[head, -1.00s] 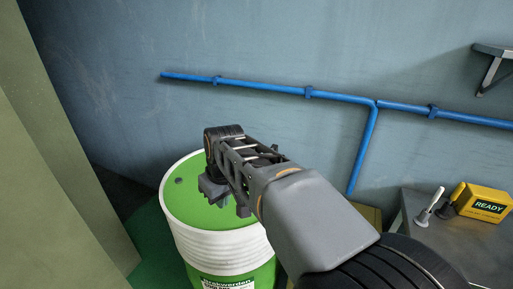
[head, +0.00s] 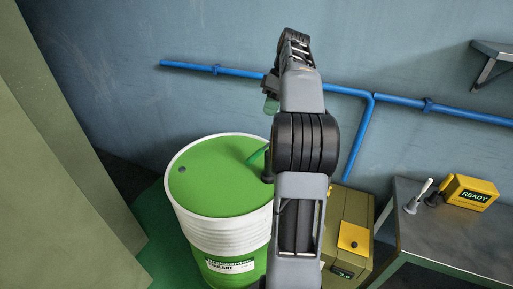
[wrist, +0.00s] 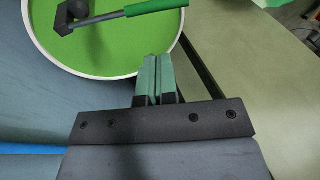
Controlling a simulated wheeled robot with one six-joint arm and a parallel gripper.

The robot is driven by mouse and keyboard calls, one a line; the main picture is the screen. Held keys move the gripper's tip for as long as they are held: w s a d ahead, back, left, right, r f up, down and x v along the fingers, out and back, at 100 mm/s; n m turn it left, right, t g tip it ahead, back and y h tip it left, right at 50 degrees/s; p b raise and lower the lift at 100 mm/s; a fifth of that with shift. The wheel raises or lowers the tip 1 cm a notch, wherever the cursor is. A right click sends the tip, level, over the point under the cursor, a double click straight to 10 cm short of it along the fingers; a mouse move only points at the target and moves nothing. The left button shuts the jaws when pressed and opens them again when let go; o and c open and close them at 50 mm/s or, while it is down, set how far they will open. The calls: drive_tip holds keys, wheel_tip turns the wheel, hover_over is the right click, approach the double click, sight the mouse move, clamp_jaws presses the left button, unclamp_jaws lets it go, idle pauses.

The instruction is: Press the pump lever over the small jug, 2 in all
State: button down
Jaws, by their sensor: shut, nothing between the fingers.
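A green and white drum (head: 230,222) stands at the lower middle of the head view. A green pump lever (head: 258,153) shows above its top, with the pump body partly hidden behind my arm. In the wrist view the lever (wrist: 150,7) is a dark rod with a green grip, running from a dark pump head (wrist: 72,13). My gripper (wrist: 159,58) is shut and empty, its teal fingers apart from the lever in the picture. It also shows in the head view (head: 271,105), raised above the drum. I see no small jug.
An olive box (head: 348,222) with a yellow plate and small display stands right of the drum. A grey table (head: 450,238) holds a yellow READY box (head: 470,193) and a small lever. A blue pipe (head: 240,73) crosses the wall behind. A green panel (head: 60,190) stands left.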

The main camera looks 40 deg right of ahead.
sight(255, 155)
drive_tip(key=x, duration=1.4)
